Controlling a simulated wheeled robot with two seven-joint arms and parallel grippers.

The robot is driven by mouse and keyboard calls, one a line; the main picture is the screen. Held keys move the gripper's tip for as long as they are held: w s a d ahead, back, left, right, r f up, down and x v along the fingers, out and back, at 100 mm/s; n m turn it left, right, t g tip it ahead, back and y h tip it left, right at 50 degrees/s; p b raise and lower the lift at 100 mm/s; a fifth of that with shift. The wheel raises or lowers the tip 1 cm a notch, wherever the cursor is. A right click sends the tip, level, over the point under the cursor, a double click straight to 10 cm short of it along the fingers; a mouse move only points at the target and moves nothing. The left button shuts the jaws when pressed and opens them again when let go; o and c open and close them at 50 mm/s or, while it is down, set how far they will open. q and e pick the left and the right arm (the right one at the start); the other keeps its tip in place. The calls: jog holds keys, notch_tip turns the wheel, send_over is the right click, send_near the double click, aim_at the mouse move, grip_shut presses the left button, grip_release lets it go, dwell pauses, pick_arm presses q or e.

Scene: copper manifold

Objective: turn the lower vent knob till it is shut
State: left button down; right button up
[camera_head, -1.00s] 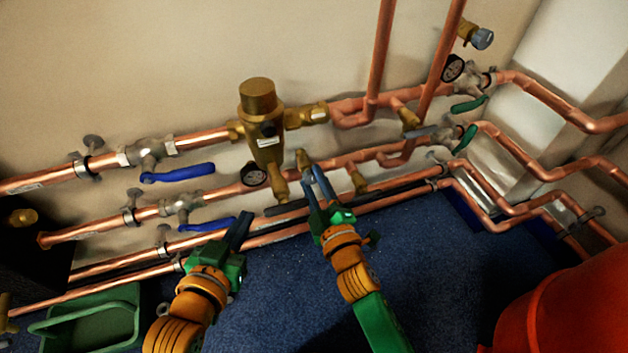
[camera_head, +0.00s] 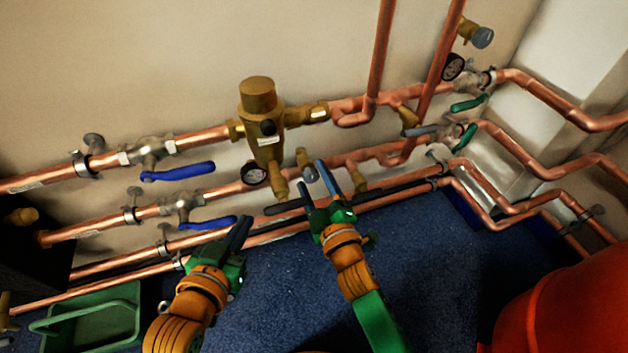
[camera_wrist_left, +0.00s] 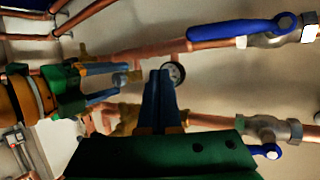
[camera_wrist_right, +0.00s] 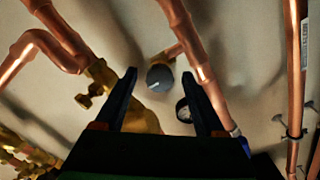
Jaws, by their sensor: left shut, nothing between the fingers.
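The lower vent knob (camera_head: 309,173) is a small grey round knob on a brass vent body (camera_head: 303,156), low on the middle copper pipe run. In the right wrist view the knob (camera_wrist_right: 160,78) faces me, with a pale mark on its face. My right gripper (camera_head: 313,177) is open, one finger on each side of the knob. In the right wrist view the fingertips (camera_wrist_right: 158,74) are apart and I see no contact with the knob. My left gripper (camera_head: 246,222) is shut and empty, lower left of the knob; its fingers (camera_wrist_left: 160,82) are together.
A second grey-knobbed vent (camera_head: 482,38) is at the upper right. A brass valve body (camera_head: 259,115), a dial gauge (camera_head: 254,174) and blue lever handles (camera_head: 178,173) lie left of the knob. A green tray (camera_head: 95,318) and a red vessel (camera_head: 565,310) stand at the front corners.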

jog(key=shift+s+d, duration=0.1)
jog(key=shift+s, duration=0.1)
pick_arm(q)
jog(key=s+a+f+g+y+p, duration=0.1)
jog(key=s+a+f+g+y, duration=0.1)
jog(key=s+f+g, duration=0.5)
notch_tip(320, 180, down, 2)
jog(key=shift+s+a+p, duration=0.4)
jog(key=shift+s, duration=0.3)
pick_arm(e)
jog(key=v, duration=0.6)
jog(key=shift+s, duration=0.35)
